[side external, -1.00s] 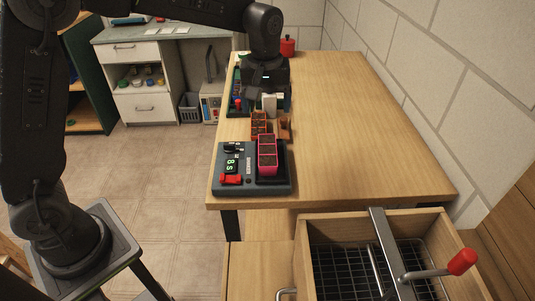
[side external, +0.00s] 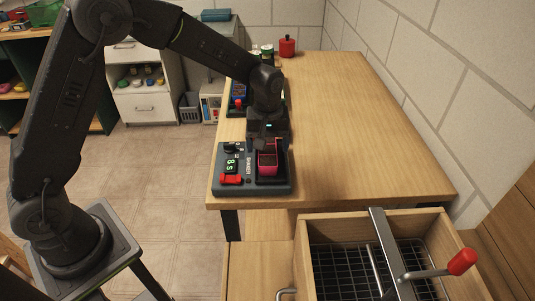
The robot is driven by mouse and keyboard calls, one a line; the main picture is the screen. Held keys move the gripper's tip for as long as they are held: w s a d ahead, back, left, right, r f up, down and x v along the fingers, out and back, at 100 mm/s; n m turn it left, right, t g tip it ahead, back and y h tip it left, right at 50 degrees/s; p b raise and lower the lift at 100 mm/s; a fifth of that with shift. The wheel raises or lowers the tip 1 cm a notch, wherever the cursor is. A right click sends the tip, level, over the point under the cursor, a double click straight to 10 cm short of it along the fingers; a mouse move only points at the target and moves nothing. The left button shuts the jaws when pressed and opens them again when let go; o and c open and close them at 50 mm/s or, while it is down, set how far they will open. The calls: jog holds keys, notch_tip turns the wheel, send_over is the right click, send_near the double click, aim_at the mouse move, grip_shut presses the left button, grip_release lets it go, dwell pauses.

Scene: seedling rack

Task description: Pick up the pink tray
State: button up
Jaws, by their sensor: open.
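The pink tray (side external: 268,169) with dark cells sits on the platform of the grey shaker (side external: 240,185) near the front left of the table. The shaker has a green display reading 8s and a red switch. My gripper (side external: 267,146) is open, pointing down over the back part of the pink tray. It hides the tray's far end. I cannot tell whether the fingers touch the tray.
A brown tray seen before is now hidden behind my gripper. Another device (side external: 237,100) stands farther back at the table's left edge, with a red canister (side external: 287,46) at the far end. A wire-lined drawer (side external: 350,270) with a red-handled lever (side external: 461,262) is in front. The table's right side is clear.

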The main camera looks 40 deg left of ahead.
jog(key=shift+f, duration=1.3)
jog(key=shift+c, duration=0.5)
jog(key=shift+r, duration=0.1)
jog(key=c, duration=1)
jog(key=shift+c, duration=0.2)
jog(key=shift+r, duration=0.1)
notch_tip(320, 180, up, 4)
jog(key=shift+r, duration=0.1)
jog(key=s+a+r, duration=0.4)
jog(key=a+r, duration=0.2)
jog(key=a, duration=0.5)
jog(key=shift+r, duration=0.25)
